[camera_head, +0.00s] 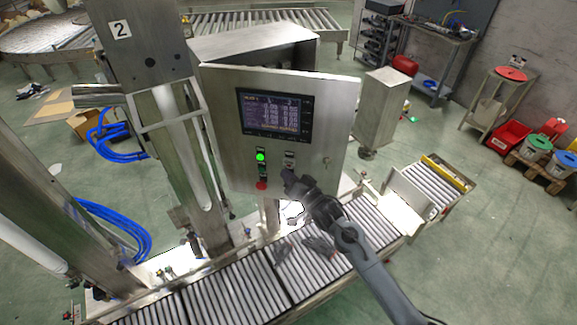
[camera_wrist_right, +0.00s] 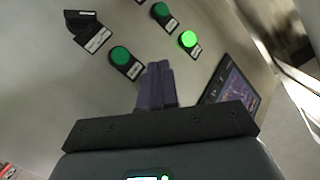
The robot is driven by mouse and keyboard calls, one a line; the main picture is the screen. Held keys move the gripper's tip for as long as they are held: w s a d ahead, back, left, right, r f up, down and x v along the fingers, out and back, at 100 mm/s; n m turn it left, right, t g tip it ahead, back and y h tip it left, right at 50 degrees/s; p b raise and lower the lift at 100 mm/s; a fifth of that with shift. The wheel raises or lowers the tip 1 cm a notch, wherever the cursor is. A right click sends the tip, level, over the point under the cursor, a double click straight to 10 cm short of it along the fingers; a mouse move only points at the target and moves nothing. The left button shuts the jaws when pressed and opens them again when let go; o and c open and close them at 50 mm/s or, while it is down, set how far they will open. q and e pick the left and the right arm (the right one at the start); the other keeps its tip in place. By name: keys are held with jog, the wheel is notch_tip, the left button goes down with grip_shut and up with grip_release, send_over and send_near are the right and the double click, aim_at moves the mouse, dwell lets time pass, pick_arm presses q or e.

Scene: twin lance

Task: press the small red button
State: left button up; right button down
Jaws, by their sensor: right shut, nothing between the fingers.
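The small red button (camera_head: 262,185) is at the bottom of the left column of controls on the steel panel (camera_head: 335,110). It does not show in the right wrist view. My right gripper (camera_head: 287,174) is shut and empty, in front of the panel and right of the red button. In the right wrist view its fingertips (camera_wrist_right: 158,66) point at the panel near a dark green button (camera_wrist_right: 121,56). I cannot tell whether they touch the panel. My left gripper is in neither view.
A lit green button (camera_head: 260,157) sits above the red one, with a dark green button (camera_wrist_right: 160,10) beside it in the wrist view. A black switch (camera_wrist_right: 85,25) and a screen (camera_head: 275,114) are on the panel. A roller conveyor (camera_head: 235,293) runs below.

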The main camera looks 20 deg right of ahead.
jog(key=shift+w+d, duration=0.15)
jog(key=shift+w, duration=0.05)
dwell(0.6)
jog(key=shift+w+d, duration=0.15)
jog(key=shift+w+d, duration=0.15)
jog(key=shift+w, duration=0.1)
dwell(0.8)
dwell(0.3)
jog(key=shift+s+a+p, duration=0.4)
jog(key=shift+s+p, duration=0.15)
jog(key=shift+s, duration=0.05)
jog(key=s+a+p, duration=0.1)
jog(key=s, duration=0.1)
jog(key=s+a+p, duration=0.2)
dwell(0.6)
